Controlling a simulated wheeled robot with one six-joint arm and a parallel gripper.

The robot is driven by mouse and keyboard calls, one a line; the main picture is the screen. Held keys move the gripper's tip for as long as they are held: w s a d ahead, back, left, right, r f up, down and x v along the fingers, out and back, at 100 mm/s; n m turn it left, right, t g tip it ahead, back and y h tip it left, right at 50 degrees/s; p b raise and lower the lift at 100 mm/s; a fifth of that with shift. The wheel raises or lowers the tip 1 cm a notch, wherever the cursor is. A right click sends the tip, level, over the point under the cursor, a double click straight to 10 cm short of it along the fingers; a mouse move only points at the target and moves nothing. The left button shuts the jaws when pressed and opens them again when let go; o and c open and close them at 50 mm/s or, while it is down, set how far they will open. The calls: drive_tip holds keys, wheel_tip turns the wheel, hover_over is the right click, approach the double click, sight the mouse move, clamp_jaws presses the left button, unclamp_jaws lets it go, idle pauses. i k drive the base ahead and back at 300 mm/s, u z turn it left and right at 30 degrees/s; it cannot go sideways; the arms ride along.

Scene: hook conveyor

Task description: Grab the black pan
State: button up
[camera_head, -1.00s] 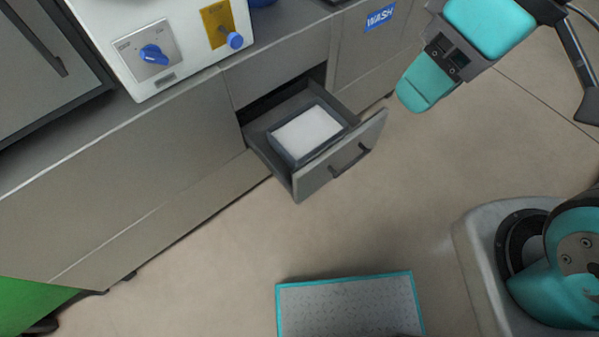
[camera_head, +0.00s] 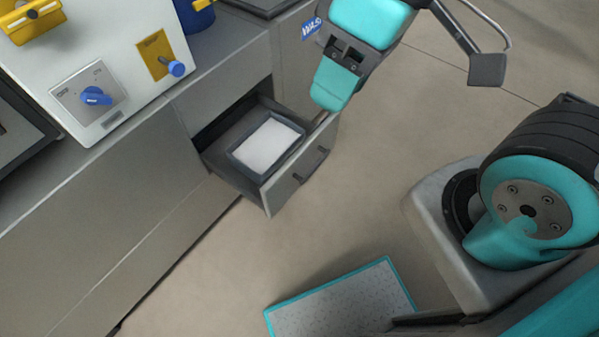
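A dark rectangular pan (camera_head: 240,155) with white contents lies in the open drawer (camera_head: 225,180) of the grey counter; it is the thing that best fits the black pan. My gripper (camera_head: 328,100) has a teal finger pointing down, above and right of the drawer's front corner in the picture. It appears apart from the pan. The fingers overlap in this view, so their opening is hidden. I see nothing held in it.
A white machine (camera_head: 110,60) with blue knobs stands on the counter (camera_head: 150,160), left of the drawer. A dark flat object (camera_head: 262,6) lies on the counter at the top edge. A teal-edged grey panel (camera_head: 345,305) is at the bottom. Open floor lies right of the drawer.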

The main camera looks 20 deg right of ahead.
sight(256, 153)
drive_tip(key=u, duration=1)
drive_tip(key=i, duration=0.5)
drive_tip(key=z, duration=1.2)
